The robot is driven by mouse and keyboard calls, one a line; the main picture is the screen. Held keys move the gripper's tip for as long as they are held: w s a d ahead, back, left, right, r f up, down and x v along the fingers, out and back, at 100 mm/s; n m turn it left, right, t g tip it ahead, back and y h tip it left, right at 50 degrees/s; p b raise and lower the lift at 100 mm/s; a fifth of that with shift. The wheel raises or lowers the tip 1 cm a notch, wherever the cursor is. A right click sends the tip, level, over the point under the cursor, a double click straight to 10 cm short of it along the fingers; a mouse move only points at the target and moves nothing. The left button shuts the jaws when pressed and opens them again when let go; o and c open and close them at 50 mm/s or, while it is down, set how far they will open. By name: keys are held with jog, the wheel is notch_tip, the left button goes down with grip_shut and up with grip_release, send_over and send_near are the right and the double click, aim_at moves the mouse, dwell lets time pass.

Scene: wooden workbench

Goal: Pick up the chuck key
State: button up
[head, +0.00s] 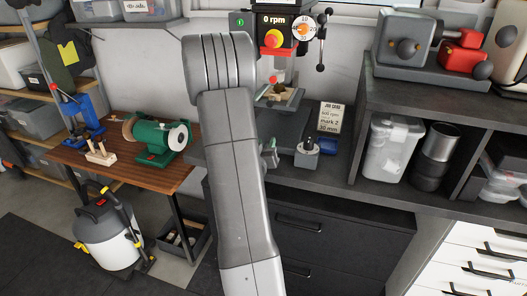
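I cannot make out the chuck key for certain. A small grey block-shaped holder (306,154) with something upright in it stands on the dark bench in front of the job card; the upright piece is too small to identify. The drill press (276,22) stands behind, with a "0 rpm" display, a red button and an orange-and-white dial. A wooden piece (281,95) lies on its table below the chuck. My arm rises through the middle of the picture and hides part of the bench. My gripper is not clearly visible. A small grey-green part shows beside my arm, unclear.
A job card (331,117) stands on the bench. A grey machine with a red part (463,52) is on the raised right shelf, above a clear bin (390,148). A green grinder (160,142) sits on the wooden table at left. A vacuum (108,232) stands on the floor.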

jog(key=shift+w, duration=0.1)
grip_shut()
dwell(0.4)
jog(key=shift+r, duration=0.15)
